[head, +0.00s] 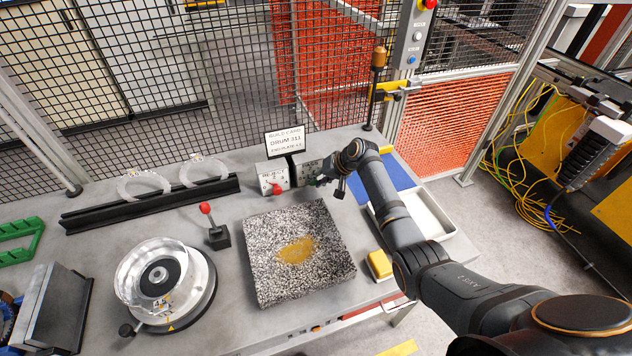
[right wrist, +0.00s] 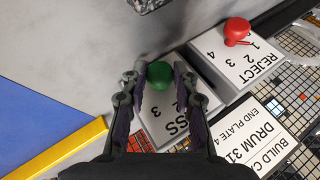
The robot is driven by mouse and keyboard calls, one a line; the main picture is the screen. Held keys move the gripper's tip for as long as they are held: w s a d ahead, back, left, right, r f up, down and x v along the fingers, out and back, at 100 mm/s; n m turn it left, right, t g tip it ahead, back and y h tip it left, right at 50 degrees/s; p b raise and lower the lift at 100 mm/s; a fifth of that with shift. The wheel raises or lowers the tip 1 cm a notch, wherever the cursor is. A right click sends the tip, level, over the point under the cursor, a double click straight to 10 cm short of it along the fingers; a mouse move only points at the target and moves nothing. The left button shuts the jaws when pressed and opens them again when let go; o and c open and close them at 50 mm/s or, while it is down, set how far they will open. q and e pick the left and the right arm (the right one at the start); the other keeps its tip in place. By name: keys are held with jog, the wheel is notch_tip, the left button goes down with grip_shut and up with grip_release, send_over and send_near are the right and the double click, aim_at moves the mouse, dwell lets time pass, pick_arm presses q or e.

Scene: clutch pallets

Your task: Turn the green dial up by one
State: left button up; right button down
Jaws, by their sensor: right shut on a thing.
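The green dial (right wrist: 159,74) sits on the white PASS box (right wrist: 158,118), which carries printed numbers. My right gripper (right wrist: 157,82) is shut on the dial, one finger on each side of it. In the head view the right gripper (head: 327,183) is at the front of the PASS box (head: 304,168), and the green dial is hidden behind it. The dial's pointer cannot be made out. My left gripper is not in view.
The REJECT box with its red dial (right wrist: 237,30) stands beside the PASS box. A build card sign (head: 285,141) stands behind. A speckled block (head: 297,252) lies in front, with a blue mat (head: 398,172) and a white tray (head: 428,213) to the right.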

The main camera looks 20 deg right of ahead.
jog(key=y+b, duration=0.2)
jog(key=b, duration=0.1)
jog(key=f+m+y+b, duration=0.1)
jog(key=y+b, duration=0.1)
jog(key=b, duration=0.1)
jog(key=d+m+y+b, duration=0.1)
jog(key=y+b, duration=0.1)
jog(key=b, duration=0.1)
jog(key=shift+f+t, duration=0.2)
jog(key=shift+t, duration=0.2)
jog(key=shift+r+y+b, duration=0.15)
jog(key=shift+y+b, duration=0.45)
jog(key=shift+b, duration=0.4)
jog(key=c, duration=1)
grip_release()
jog(key=shift+c, duration=0.2)
jog(key=shift+r, duration=0.1)
jog(key=v, duration=1.2)
jog(key=shift+s, duration=0.15)
